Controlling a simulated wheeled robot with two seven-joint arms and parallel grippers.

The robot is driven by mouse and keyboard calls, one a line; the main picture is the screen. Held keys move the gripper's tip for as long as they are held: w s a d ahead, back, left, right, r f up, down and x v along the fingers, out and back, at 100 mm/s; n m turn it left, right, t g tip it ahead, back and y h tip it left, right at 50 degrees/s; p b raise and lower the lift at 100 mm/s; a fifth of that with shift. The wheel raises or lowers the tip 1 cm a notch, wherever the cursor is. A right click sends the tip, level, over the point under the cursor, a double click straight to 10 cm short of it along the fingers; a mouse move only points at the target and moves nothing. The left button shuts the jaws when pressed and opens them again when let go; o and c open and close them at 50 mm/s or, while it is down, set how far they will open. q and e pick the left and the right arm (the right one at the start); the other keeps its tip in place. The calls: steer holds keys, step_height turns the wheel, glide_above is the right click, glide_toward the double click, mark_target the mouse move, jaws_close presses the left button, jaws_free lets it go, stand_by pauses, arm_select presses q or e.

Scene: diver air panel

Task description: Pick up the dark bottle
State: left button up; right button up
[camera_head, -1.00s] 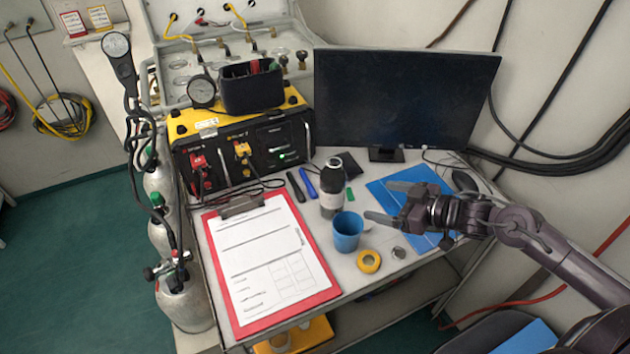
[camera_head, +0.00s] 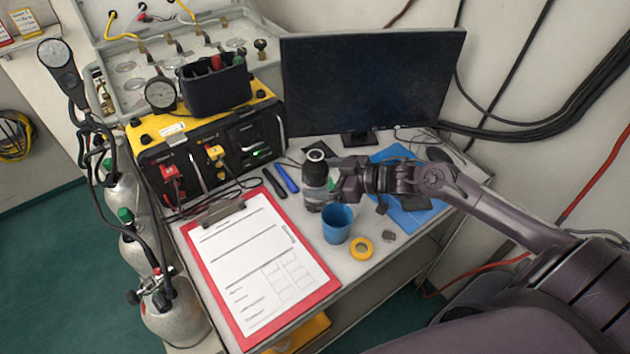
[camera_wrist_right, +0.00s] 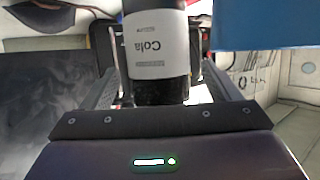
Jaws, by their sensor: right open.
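The dark bottle (camera_head: 314,180) stands upright on the desk behind the blue cup (camera_head: 337,223). In the right wrist view the bottle (camera_wrist_right: 155,50) has a white label reading "Cola" and sits between the two fingers. My right gripper (camera_head: 335,185) comes in from the right at the bottle's height; its fingers (camera_wrist_right: 155,88) are open, one on each side of the bottle. In the head view the gripper hides part of the bottle's right side. My left gripper is not in view.
A red clipboard (camera_head: 314,290) lies left of the cup. A yellow tape roll (camera_head: 361,248) lies in front. Two pens, one blue (camera_head: 286,179), lie left of the bottle. The monitor (camera_head: 370,80) and yellow-black air panel (camera_head: 210,150) stand behind. A blue mat (camera_head: 415,217) lies under my right arm.

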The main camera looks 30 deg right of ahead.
mark_target(327, 167)
steer(key=shift+w+a+f, duration=0.1)
steer(key=shift+w+a, duration=0.2)
steer(key=shift+w, duration=0.2)
steer(key=shift+w+a+f, duration=0.25)
steer(key=shift+w+f, duration=0.05)
steer(key=shift+c, duration=1.5)
steer(key=c, duration=1)
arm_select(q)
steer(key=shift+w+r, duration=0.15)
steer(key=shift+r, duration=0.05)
arm_select(e)
steer(key=shift+r, duration=0.1)
steer(key=shift+c, duration=0.6)
steer(key=shift+r, duration=0.1)
steer(key=shift+r, duration=1.5)
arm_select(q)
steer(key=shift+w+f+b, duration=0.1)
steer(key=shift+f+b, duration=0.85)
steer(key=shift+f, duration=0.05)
arm_select(e)
step_height(327, 167, up, 17)
steer(key=shift+f, duration=0.15)
